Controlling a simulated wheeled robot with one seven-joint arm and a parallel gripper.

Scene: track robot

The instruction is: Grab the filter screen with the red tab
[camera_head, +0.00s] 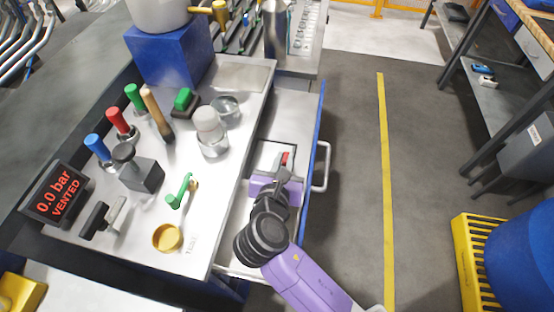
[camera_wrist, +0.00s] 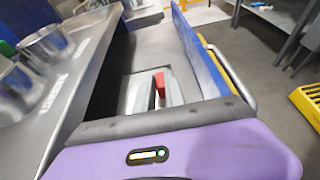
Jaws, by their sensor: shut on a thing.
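The filter screen, a flat pale piece with a red tab, lies in the open drawer in the head view; its red tab (camera_head: 285,158) points up. In the wrist view the red tab (camera_wrist: 160,86) stands just beyond the purple gripper body, with the pale screen (camera_wrist: 137,88) around it. My gripper (camera_head: 281,172) reaches down into the drawer (camera_head: 295,112) at the screen. It is shut on the filter screen near the tab. The fingertips are largely hidden by the gripper body in both views.
The drawer's blue front (camera_head: 318,120) with its metal handle (camera_head: 322,168) stands close on the right of my gripper. The worktop edge (camera_head: 246,165) overhangs on the left, with coloured handles and a gauge reading 0.0 bar, VENTED (camera_head: 58,192). The drawer's far part is empty.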

